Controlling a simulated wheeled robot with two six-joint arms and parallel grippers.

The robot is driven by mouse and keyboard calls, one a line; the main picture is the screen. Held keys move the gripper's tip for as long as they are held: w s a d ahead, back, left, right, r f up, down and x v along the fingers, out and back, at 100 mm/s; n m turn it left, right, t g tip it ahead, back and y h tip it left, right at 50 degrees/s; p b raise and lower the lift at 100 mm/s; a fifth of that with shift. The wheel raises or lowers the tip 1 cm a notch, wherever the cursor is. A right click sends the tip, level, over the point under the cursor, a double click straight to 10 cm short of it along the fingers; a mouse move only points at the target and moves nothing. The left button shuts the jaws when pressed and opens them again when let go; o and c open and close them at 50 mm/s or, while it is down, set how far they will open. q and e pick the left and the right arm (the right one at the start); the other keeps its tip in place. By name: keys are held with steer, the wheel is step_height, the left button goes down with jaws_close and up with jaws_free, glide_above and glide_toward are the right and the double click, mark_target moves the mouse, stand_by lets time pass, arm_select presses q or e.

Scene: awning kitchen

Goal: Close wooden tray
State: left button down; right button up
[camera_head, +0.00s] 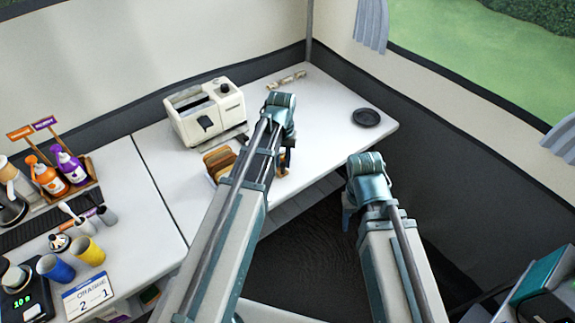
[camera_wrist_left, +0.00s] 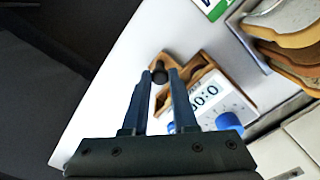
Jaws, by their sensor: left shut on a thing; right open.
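The wooden tray (camera_wrist_left: 205,68) shows in the left wrist view as a brown wooden frame with a dark round knob (camera_wrist_left: 160,76) at its near end. A white device with a digital display (camera_wrist_left: 208,96) sits beside or within the frame; I cannot tell which. My left gripper (camera_wrist_left: 160,88) has its two blue fingers shut on the knob. In the head view my left gripper (camera_head: 287,156) is mostly hidden by its arm, and only a sliver of the wood (camera_head: 283,168) shows. My right gripper (camera_head: 346,213) is open and empty beyond the counter's front edge, partly hidden by its arm.
A tray of bread slices (camera_head: 219,163) lies just left of my left gripper. A white toaster (camera_head: 205,112) stands behind it. A dark round dish (camera_head: 366,118) lies at the counter's right end. Bottles and cups stand at far left. The counter (camera_head: 325,118) is clear around the dish.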

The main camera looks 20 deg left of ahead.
arm_select(q)
steer(key=c, duration=0.7)
jaws_free()
steer(key=shift+w+a, duration=0.15)
steer(key=shift+a, duration=0.05)
steer(key=shift+r, duration=0.15)
step_height(320, 180, up, 14)
steer(key=p, duration=1.3)
steer(key=shift+f+p, duration=0.25)
steer(key=shift+p, duration=0.15)
steer(key=s+d+m, duration=0.1)
steer(key=s+d, duration=0.3)
steer(key=s, duration=0.1)
steer(key=s+d+m, duration=0.2)
steer(key=s+d, duration=0.3)
steer(key=s+d+m+y, duration=0.1)
steer(key=s+d+m, duration=0.1)
steer(key=s+d, duration=0.2)
steer(key=shift+s+d+r, duration=0.1)
steer(key=shift+s+d, duration=0.05)
steer(key=shift+s, duration=0.95)
